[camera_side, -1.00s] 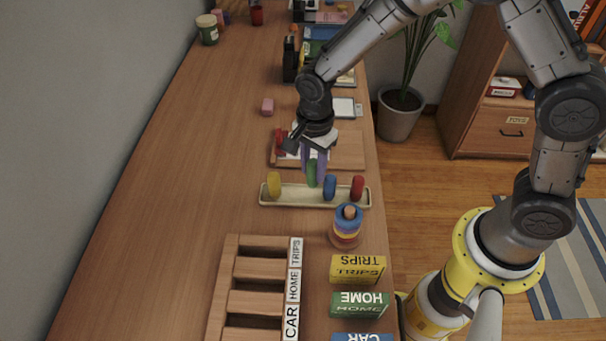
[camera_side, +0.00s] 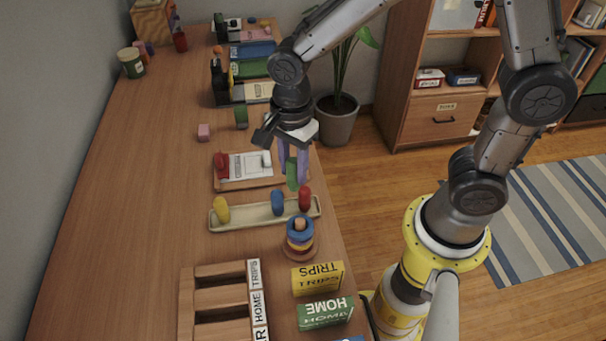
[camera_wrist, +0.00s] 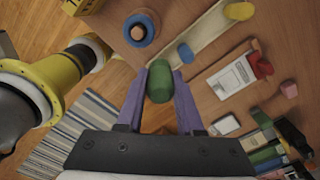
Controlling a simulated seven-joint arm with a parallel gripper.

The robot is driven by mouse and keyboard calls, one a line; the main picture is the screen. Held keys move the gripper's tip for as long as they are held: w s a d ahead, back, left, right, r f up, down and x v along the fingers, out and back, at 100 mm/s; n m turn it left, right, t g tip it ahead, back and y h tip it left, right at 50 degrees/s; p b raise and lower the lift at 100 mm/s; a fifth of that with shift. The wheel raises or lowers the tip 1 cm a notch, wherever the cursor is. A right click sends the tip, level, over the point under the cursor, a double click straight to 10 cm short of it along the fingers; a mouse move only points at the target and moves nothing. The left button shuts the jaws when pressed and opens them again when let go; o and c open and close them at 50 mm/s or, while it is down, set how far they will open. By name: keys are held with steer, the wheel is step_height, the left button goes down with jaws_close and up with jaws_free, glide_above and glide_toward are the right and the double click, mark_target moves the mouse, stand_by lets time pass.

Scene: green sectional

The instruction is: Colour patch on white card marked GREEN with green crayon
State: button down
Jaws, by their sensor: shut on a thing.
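My gripper (camera_side: 291,160) is shut on the green crayon (camera_side: 292,180), a stubby upright cylinder held above the table, over the far side of the crayon tray (camera_side: 249,217). In the wrist view the green crayon (camera_wrist: 160,82) sits between the purple fingers of my gripper (camera_wrist: 160,92). The white card (camera_side: 243,170) lies on a wooden board (camera_side: 232,186), left of and beyond my gripper. It also shows in the wrist view (camera_wrist: 226,80). Its lettering is too small to read. A red piece (camera_side: 221,164) is at the board's left end.
The tray holds a yellow crayon (camera_side: 222,209), a blue crayon (camera_side: 278,203) and a red crayon (camera_side: 304,198). A ring stacker (camera_side: 300,235) stands nearer. A pink block (camera_side: 204,131) lies beyond the board. The left side of the table is clear.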

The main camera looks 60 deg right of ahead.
steer(key=w+d+f+m, duration=0.15)
steer(key=w+m, duration=0.35)
steer(key=w, duration=0.8)
steer(key=shift+m, duration=0.9)
steer(key=shift+w+d+f, duration=0.75)
steer(key=shift+d+f, duration=0.1)
steer(key=shift+f, duration=0.9)
steer(key=shift+w+d+f, duration=0.75)
steer(key=shift+d+f, duration=0.1)
steer(key=shift+f, duration=0.95)
steer(key=shift+w+d+f, duration=0.75)
steer(key=shift+d+f, duration=0.1)
steer(key=shift+f, duration=0.9)
steer(key=shift+w+d+f, duration=0.3)
steer(key=shift+f, duration=0.25)
steer(key=shift+w+d, duration=2.65)
steer(key=shift+s+a+f, duration=0.1)
steer(key=shift+s+a, duration=2.65)
steer(key=shift+w+a, duration=0.15)
steer(key=shift+a, duration=0.4)
steer(key=shift+w+d, duration=0.55)
steer(key=shift+d, duration=0.1)
steer(key=shift+w+d, duration=2.35)
steer(key=shift+d, duration=0.05)
steer(key=shift+s+a, duration=3)
steer(key=shift+a, duration=0.05)
steer(key=shift+w+r, duration=0.15)
steer(key=shift+r, duration=0.8)
step_height(320, 180, up, 6)
